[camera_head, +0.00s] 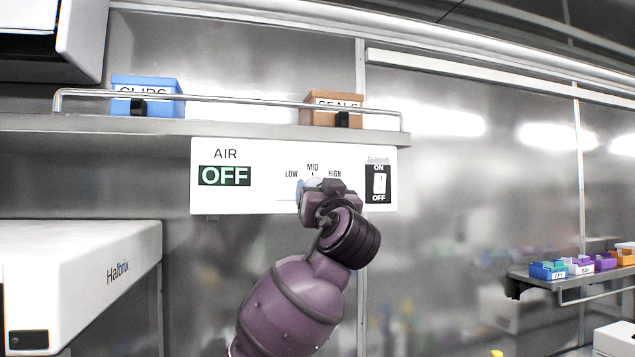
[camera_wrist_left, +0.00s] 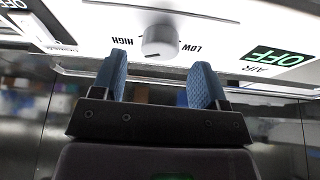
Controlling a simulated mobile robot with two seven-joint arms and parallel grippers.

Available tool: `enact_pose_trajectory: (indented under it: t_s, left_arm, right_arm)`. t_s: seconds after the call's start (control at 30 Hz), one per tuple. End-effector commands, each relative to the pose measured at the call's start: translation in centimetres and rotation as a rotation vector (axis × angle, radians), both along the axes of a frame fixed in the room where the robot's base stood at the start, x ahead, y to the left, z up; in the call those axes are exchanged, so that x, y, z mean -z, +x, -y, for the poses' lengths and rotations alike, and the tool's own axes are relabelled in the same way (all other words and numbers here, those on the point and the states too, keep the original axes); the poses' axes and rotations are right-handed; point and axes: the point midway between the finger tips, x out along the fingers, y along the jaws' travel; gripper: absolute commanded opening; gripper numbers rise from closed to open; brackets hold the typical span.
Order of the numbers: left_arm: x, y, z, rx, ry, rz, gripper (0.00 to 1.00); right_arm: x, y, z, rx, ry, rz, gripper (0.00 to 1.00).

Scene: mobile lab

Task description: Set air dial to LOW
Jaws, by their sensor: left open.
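The white air panel (camera_head: 265,190) is on the wall under the shelf. Its display (camera_head: 225,175) reads OFF, and LOW, MID and HIGH are printed around the dial position. In the head view my left gripper (camera_head: 312,187) is in front of the dial and hides it. In the left wrist view, which shows the panel upside down, the round grey dial (camera_wrist_left: 160,42) lies beyond and roughly between the two blue fingers of my open left gripper (camera_wrist_left: 160,68). No grip on the dial shows. I cannot clearly tell where the dial points. My right gripper is out of view.
A switch (camera_head: 378,184) marked ON and OFF is at the panel's right. Above, a railed shelf (camera_head: 230,124) holds a blue CLIPS box (camera_head: 160,101) and an orange SEALS box (camera_head: 335,105). A white Halbrix machine (camera_head: 85,275) stands at the left. A shelf with small bins (camera_head: 548,270) is at the right.

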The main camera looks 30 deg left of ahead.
Motion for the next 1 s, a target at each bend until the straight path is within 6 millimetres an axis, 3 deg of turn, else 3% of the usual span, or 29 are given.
enact_pose_trajectory:
  t_s: [0.23, 0.6, 0.93, 1.0]
  left_arm:
    - [-1.0, 1.6, -1.7, -0.001, 0.001, -0.001, 0.67]
    - [-1.1, 1.8, -2.0, 0.0, 0.0, 0.0, 0.67]
    - [-1.1, 1.8, -2.0, 0.0, 0.0, 0.0, 0.18]
    - [-1.1, 1.8, -2.0, 0.0, 0.0, 0.0, 0.18]
  right_arm:
    - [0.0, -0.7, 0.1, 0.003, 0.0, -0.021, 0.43]
    - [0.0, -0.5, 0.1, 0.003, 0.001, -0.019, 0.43]
    - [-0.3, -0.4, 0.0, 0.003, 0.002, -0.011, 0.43]
    - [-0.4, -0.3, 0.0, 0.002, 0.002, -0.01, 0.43]
